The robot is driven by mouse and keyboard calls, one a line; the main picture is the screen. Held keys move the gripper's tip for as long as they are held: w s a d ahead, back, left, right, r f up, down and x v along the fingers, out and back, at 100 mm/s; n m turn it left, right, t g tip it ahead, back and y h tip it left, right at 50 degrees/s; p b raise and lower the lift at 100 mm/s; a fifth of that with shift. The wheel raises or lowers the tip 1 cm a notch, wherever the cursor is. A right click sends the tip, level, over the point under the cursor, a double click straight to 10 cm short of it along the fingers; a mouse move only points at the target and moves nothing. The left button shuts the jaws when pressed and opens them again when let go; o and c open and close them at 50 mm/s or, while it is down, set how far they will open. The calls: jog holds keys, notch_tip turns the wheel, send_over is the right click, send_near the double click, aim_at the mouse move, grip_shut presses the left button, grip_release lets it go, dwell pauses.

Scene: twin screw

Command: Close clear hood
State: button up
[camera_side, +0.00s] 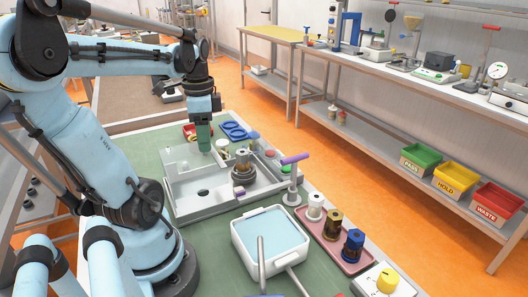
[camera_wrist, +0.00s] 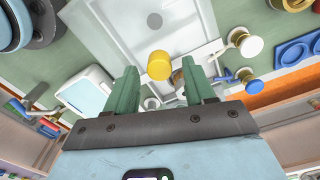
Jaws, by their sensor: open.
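My gripper (camera_side: 204,140) points down over the back part of a grey tray-like station (camera_side: 203,205) in the side view. In the wrist view its two green fingers (camera_wrist: 159,70) stand apart, with nothing held between them. A yellow round knob or cap (camera_wrist: 159,66) shows between and beyond the fingertips. A pale flat panel (camera_side: 178,158) stands at the back left of the station, beside the gripper; it may be the clear hood, but its outline is hard to make out. The station's inside is uncovered, with a brass-and-dark spool-like part (camera_side: 243,160) in it.
A purple bar (camera_side: 296,158) sticks out at the station's right. A white basin (camera_side: 238,254) with pale blue inside stands in front. A pink tray (camera_side: 357,262) holds several spools. Blue rings (camera_side: 235,131) lie behind. A yellow-knobbed box (camera_side: 386,281) stands at front right.

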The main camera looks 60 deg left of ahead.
jog(key=shift+f, duration=0.35)
grip_shut()
